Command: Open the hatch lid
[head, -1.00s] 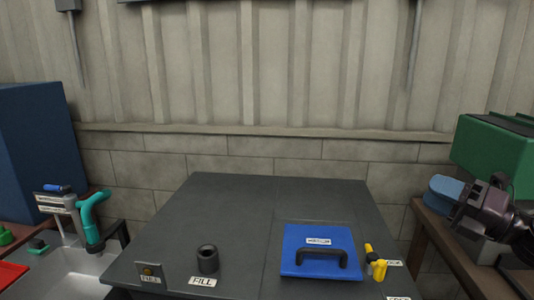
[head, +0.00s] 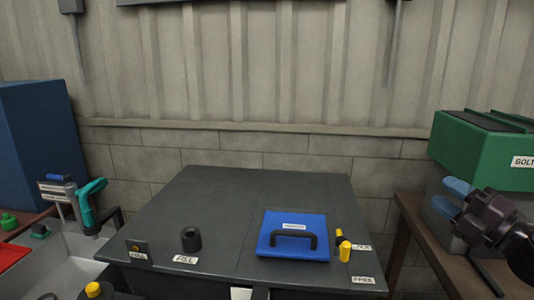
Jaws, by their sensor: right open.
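The hatch lid (head: 290,253) is a blue square panel lying flat and closed on the dark bench top. It has a black bar handle (head: 293,234) near its front edge and a white label. A yellow latch lever (head: 344,246) stands at the lid's right side, between a LOCK label (head: 361,247) and a FREE label (head: 363,280); I cannot tell exactly which it points to. My right gripper (head: 451,197) is open and empty, with blue fingertips, well to the right of the lid and clear of it. My left gripper is not in view.
On the bench top (head: 235,195), a black cylinder (head: 191,240) stands behind the FILL label. A green box (head: 485,150) stands at right, near my right gripper. The bench behind the lid is clear.

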